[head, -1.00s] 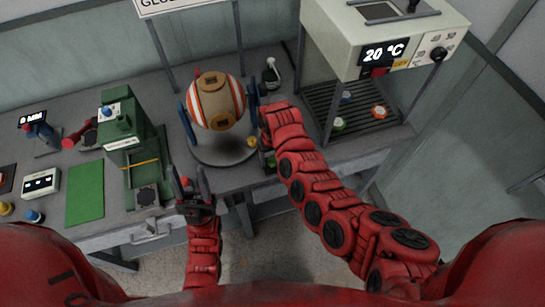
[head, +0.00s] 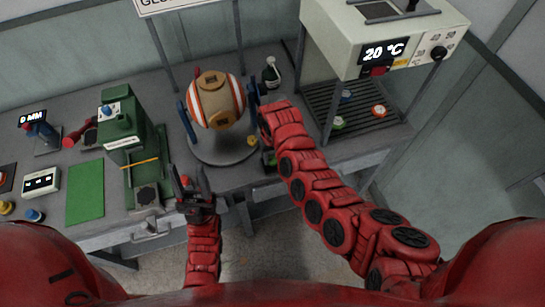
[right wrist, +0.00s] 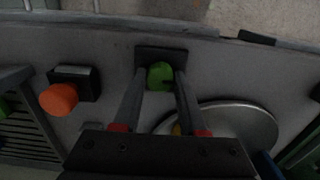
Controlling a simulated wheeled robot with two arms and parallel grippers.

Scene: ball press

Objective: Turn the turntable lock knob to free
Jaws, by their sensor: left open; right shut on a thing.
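The turntable (head: 222,153) is a grey disc under the orange-and-white striped ball (head: 216,100). In the right wrist view its disc (right wrist: 245,120) lies to the right of my right gripper. A green knob (right wrist: 160,75) on a dark base (right wrist: 161,52) sits beside the turntable, near the table's front edge. My right gripper (right wrist: 160,80) is shut on the green knob, one finger on each side. In the head view my right arm hides most of the knob. My left gripper (head: 193,185) is open and empty, in front of the table, left of the turntable.
An orange knob (right wrist: 59,98) on a dark block is left of the green knob in the right wrist view. A green press (head: 125,140) stands left of the turntable. An oven (head: 385,45) reading 20 °C stands right. A dark bottle (head: 271,75) stands behind.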

